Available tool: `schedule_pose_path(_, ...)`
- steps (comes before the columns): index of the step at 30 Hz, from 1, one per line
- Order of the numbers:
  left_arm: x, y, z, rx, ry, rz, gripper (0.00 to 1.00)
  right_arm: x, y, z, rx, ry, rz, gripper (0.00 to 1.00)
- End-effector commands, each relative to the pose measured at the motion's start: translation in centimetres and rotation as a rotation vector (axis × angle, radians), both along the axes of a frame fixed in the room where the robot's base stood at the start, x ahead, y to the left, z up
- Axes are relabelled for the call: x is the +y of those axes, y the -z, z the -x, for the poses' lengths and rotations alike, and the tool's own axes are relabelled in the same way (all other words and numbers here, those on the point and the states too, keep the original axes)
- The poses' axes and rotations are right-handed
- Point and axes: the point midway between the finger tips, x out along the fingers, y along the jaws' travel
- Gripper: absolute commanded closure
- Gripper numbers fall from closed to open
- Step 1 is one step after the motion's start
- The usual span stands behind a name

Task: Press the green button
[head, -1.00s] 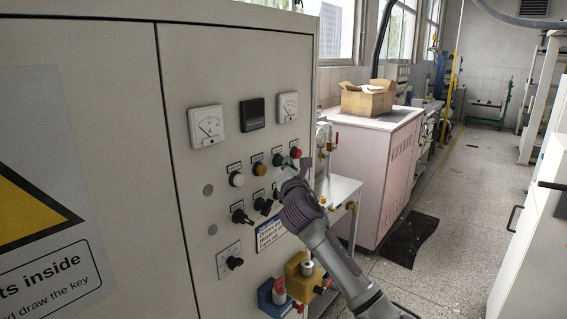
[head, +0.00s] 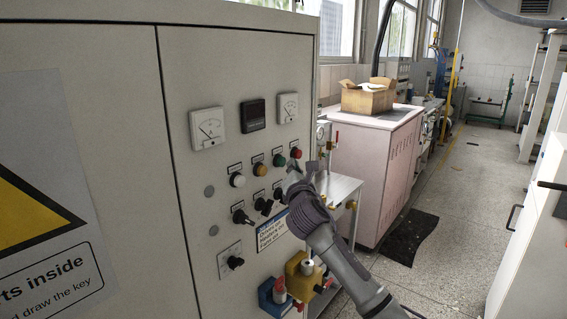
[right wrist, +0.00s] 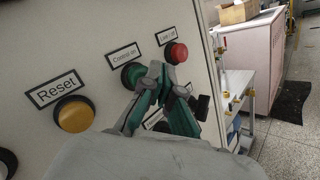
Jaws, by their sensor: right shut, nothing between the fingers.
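The green button (head: 279,160) is on the cabinet's control panel, between a yellow button (head: 259,169) and a red button (head: 296,153). In the right wrist view the green button (right wrist: 131,75) sits under a "Control on" label. My right gripper (right wrist: 157,70) is shut and empty. Its fingertips are just right of the green button and below the red button (right wrist: 177,52) in that view. I cannot tell whether they touch the panel. In the head view my right gripper (head: 298,168) is just below and right of the green button. My left gripper is not in view.
A row of dark knobs sits below the buttons, partly hidden by my gripper. A white button (head: 237,180) and gauges (head: 207,128) are on the same panel. A small table (head: 343,190) and a pink cabinet (head: 375,170) stand to the right. The floor beyond is mostly clear.

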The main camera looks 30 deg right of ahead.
Motion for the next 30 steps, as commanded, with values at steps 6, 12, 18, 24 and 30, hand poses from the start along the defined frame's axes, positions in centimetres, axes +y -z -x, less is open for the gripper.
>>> schedule_pose_path(6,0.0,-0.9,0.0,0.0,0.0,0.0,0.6,-0.6,-0.2,1.3,0.001,0.001,0.001,1.0)
schedule_pose_path(12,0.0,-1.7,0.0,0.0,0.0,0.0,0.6,-1.4,-0.1,3.2,0.002,0.002,0.001,1.0)
schedule_pose_path(18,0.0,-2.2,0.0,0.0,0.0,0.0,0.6,-1.9,-0.1,4.5,0.0,0.0,0.001,1.0)
schedule_pose_path(24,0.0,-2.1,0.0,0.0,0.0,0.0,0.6,-1.9,0.0,4.6,0.0,0.0,0.0,1.0)
schedule_pose_path(30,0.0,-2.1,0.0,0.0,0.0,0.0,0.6,-1.9,0.0,4.6,0.0,0.0,0.0,1.0)
